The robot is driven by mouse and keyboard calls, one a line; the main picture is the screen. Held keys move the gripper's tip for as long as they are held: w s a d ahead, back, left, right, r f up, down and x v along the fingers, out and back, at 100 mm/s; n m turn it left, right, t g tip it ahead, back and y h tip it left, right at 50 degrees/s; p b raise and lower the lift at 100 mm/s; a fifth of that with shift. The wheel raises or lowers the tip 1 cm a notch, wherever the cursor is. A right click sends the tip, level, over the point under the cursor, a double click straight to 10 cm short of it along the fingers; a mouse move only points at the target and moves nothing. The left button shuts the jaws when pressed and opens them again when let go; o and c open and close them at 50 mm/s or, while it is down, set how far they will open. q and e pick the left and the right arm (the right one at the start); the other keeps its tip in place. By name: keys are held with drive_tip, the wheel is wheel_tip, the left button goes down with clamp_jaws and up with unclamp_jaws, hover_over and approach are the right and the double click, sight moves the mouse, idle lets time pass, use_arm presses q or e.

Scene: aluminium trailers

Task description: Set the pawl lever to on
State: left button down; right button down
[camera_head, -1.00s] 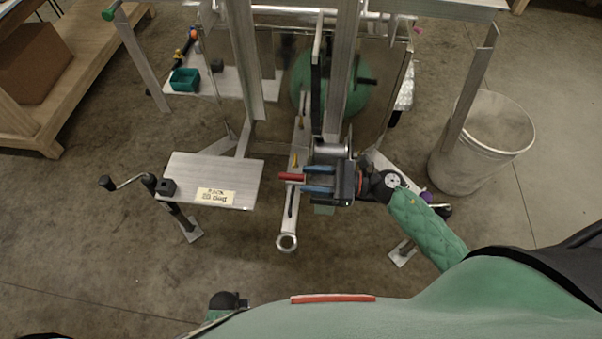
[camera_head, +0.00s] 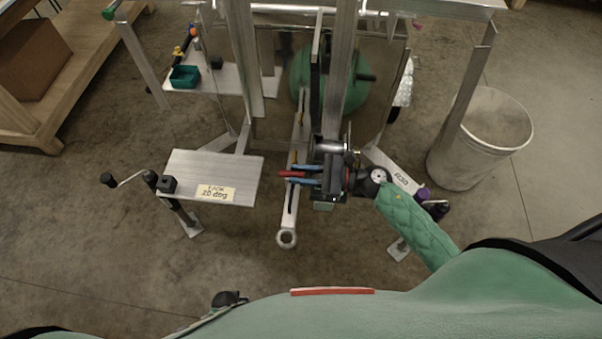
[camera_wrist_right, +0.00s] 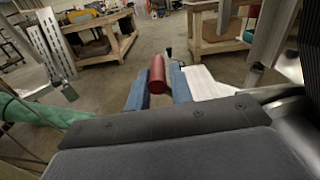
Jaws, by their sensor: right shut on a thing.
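The pawl lever shows as a red handle (camera_head: 290,173) on the winch at the trailer's tongue, in the middle of the head view. Its red grip (camera_wrist_right: 157,75) also shows in the right wrist view, between two blue fingers. My right gripper (camera_head: 300,174) reaches in from the right and is shut on the red handle, one finger on each side. The gripper body hides part of the winch. My left gripper's fingers are not in view.
A metal plate with a paper label (camera_head: 215,193) and a crank handle (camera_head: 128,181) stand left of the tongue. A white bucket (camera_head: 482,140) stands at right. Trailer uprights rise close behind my right gripper. The floor in front of the tongue is clear.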

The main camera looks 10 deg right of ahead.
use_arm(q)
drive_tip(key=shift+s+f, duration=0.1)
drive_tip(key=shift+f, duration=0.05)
use_arm(e)
drive_tip(key=shift+w+r+m, duration=0.1)
drive_tip(key=shift+r+m, duration=0.05)
drive_tip(key=shift+m, duration=0.25)
drive_tip(key=shift+w+r, duration=0.1)
drive_tip(key=w+m, duration=0.1)
drive_tip(key=r+m, duration=0.1)
drive_tip(key=shift+w+d+r+m, duration=0.15)
drive_tip(key=shift+w+d+m, duration=0.2)
drive_tip(key=shift+w+m, duration=0.05)
drive_tip(key=shift+w+d+r+m, duration=0.1)
drive_tip(key=shift+w+d+m, duration=0.05)
drive_tip(key=shift+w+m, duration=0.3)
drive_tip(key=shift+w+d+r+m, duration=0.1)
drive_tip(key=shift+w+m, duration=0.25)
drive_tip(key=shift+m, duration=0.2)
drive_tip(key=shift+w+d, duration=0.1)
drive_tip(key=shift+w, duration=0.1)
drive_tip(key=shift+w+r+b, duration=0.15)
drive_tip(key=shift+w+b, duration=0.1)
drive_tip(key=shift+b, duration=0.1)
drive_tip(key=shift+w+d, duration=0.15)
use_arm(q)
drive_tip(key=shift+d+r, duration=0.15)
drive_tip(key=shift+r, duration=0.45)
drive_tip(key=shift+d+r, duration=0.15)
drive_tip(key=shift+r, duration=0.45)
